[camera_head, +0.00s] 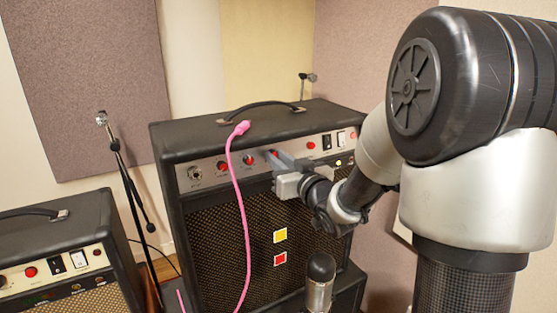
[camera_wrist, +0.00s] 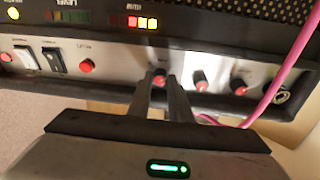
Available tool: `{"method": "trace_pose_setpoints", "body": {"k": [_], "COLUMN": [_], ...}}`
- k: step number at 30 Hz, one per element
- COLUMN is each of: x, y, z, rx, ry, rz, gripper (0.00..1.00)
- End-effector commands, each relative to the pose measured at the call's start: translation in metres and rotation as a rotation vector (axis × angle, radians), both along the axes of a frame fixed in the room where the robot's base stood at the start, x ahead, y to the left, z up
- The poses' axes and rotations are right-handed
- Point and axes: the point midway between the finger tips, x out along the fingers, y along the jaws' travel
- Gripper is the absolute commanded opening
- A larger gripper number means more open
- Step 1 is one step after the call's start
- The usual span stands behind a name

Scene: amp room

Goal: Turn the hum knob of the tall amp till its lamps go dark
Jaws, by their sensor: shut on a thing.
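The tall amp (camera_head: 235,130) stands upright, with a black cabinet, a silver control panel and a row of red-capped knobs. My gripper (camera_head: 272,156) is at the panel, its fingers on either side of one knob. In the wrist view, which is upside down, my gripper (camera_wrist: 159,84) is shut on this red-capped knob (camera_wrist: 159,80), the one nearest the switches. The knob's own label cannot be read. The lamps (camera_wrist: 142,22) under the upside-down HUM label are bright, red to yellow. The LEVEL lamps (camera_wrist: 67,16) look dimmer.
A pink cable (camera_head: 240,220) hangs down the amp's front, left of my gripper. Two more knobs (camera_wrist: 200,82) sit beside the held one. Black and white switches (camera_wrist: 53,60) and a red button (camera_wrist: 87,66) are on the other side. A smaller amp (camera_head: 60,250) and microphones (camera_head: 320,270) stand nearby.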

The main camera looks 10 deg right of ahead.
Motion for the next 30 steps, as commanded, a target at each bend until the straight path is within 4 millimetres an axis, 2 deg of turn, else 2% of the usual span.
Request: {"method": "trace_pose_setpoints", "body": {"k": [6, 14, 15, 18, 30], "x": [0.0000, 0.0000, 0.0001, 0.0000, 0.0004], "y": [0.0012, 0.0010, 0.0010, 0.0010, 0.0014], "z": [0.0012, 0.0012, 0.0012, 0.0011, 0.0004], "rx": [0.190, 0.201, 0.201, 0.200, 0.199], "ry": [0.060, 0.064, 0.064, 0.064, 0.064], "rz": [-0.041, -0.044, -0.044, -0.044, -0.044], "gripper": [0.00, 0.00, 0.20, 0.37, 0.37]}}
